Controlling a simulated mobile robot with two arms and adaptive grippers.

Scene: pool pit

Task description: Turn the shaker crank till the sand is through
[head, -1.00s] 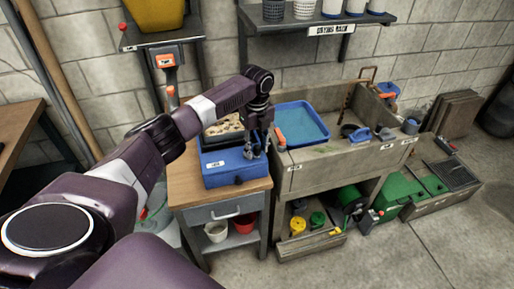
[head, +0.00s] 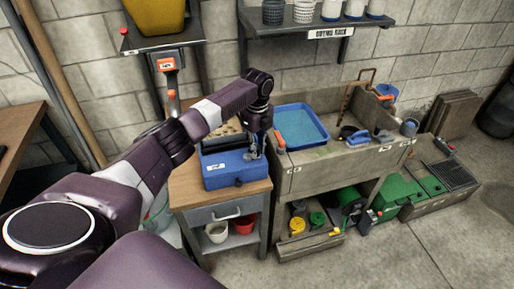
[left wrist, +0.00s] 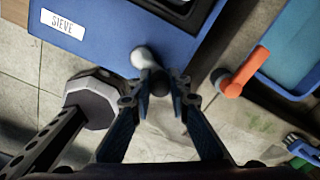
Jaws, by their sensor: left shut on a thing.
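The blue shaker (head: 236,170), labelled SIEVE in the left wrist view (left wrist: 105,35), stands on a wooden-topped cart. Its top tray (head: 222,130) shows pale brown material with dark spots, partly hidden behind my left arm. My left gripper (head: 257,150) is at the shaker's right side. In the left wrist view its fingertips close around the dark crank knob (left wrist: 159,86), beside a pale grey hub (left wrist: 145,60) on the shaker's side. The crank arm itself is mostly hidden by the fingers. My right gripper is out of view.
A stone sink with a blue tray (head: 300,126) stands close to the right. An orange handle (left wrist: 246,70) is near the gripper. A drying rack shelf (head: 310,26) and a yellow hopper (head: 155,15) are above. The cart (head: 210,190) has buckets below.

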